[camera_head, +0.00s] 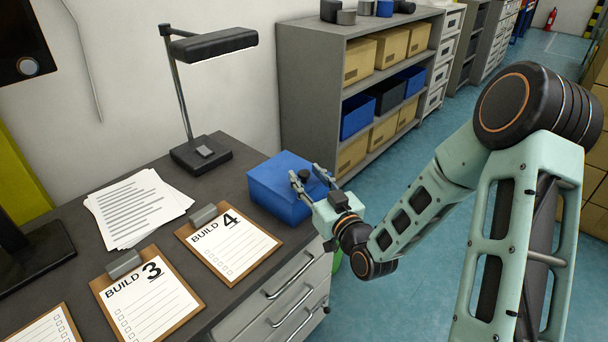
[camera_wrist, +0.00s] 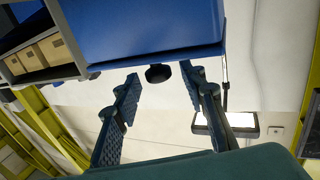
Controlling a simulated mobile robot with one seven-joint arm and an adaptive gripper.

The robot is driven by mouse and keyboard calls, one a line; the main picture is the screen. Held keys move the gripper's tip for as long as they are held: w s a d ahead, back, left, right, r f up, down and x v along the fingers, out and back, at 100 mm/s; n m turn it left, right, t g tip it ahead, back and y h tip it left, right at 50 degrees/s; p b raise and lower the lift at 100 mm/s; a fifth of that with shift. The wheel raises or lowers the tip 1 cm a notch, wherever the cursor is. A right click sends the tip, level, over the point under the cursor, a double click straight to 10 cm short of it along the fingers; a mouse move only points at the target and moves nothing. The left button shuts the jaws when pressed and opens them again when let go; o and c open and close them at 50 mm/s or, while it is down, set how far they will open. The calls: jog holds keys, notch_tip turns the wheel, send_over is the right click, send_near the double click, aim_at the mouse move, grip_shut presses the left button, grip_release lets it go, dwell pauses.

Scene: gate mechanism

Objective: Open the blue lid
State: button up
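A blue box (camera_head: 272,196) with a closed blue lid (camera_head: 273,170) stands at the right end of the dark workbench. A black round knob (camera_head: 304,174) sits on the lid. My gripper (camera_head: 309,180) is at the right side of the box, with its fingers apart near the knob. In the wrist view, the picture is turned over: the blue box (camera_wrist: 145,25) fills the top, and the knob (camera_wrist: 158,73) shows between the two open fingertips. Nothing is held. I cannot tell whether a finger touches the knob.
A desk lamp (camera_head: 203,150) stands behind and left of the box. Papers (camera_head: 137,207) and clipboards (camera_head: 228,246) lie on the bench to the left. A grey shelf (camera_head: 335,75) with bins stands behind. Drawers (camera_head: 285,300) are below the bench edge.

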jog(key=shift+x, duration=1.05)
grip_shut()
